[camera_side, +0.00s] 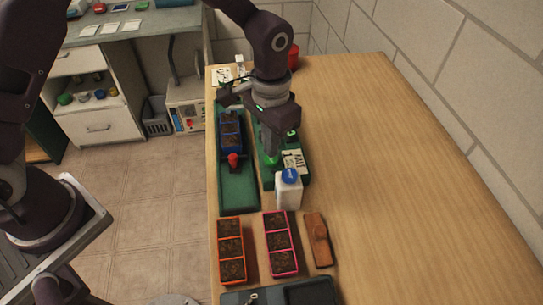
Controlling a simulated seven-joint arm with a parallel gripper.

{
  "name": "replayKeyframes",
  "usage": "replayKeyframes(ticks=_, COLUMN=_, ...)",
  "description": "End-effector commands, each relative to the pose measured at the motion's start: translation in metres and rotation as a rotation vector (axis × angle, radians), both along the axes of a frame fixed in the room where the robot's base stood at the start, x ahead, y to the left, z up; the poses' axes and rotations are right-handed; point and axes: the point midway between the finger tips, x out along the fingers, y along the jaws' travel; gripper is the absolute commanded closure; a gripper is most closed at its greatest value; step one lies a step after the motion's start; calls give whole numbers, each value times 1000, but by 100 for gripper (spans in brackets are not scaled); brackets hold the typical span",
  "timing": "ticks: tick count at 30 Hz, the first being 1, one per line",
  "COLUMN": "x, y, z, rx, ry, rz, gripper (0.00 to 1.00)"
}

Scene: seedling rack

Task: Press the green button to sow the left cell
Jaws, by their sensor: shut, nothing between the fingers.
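A long green rack (237,190) lies on the wooden bench, with a blue tray (230,133) of dark soil cells on it. A red knob (233,160) stands at the tray's near end. A second green base (300,177) stands to its right. My gripper (270,150) points down over this base, shut and empty. A bright green spot (269,161) shows at the fingertips, and another small green button-like spot (292,133) shows to the right. I cannot tell whether the fingers touch the spot. The far part of the base is hidden behind my arm.
Orange-rimmed (231,250) and pink-rimmed (280,245) soil trays and a wooden block (318,240) lie nearer. The bench's right side is clear.

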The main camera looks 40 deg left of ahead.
Motion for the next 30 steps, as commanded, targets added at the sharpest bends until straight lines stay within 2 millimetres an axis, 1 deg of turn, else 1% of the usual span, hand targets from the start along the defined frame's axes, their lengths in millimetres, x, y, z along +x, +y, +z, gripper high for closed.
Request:
replayKeyframes(ticks=4, x=0, y=0, z=-1, rx=0, ry=1, rz=0, gripper=100)
replayKeyframes(ticks=23, x=0, y=0, z=-21, rx=0, ry=1, rz=0, gripper=100)
replayKeyframes(ticks=30, x=0, y=0, z=-20, rx=0, ry=0, rz=0, gripper=100)
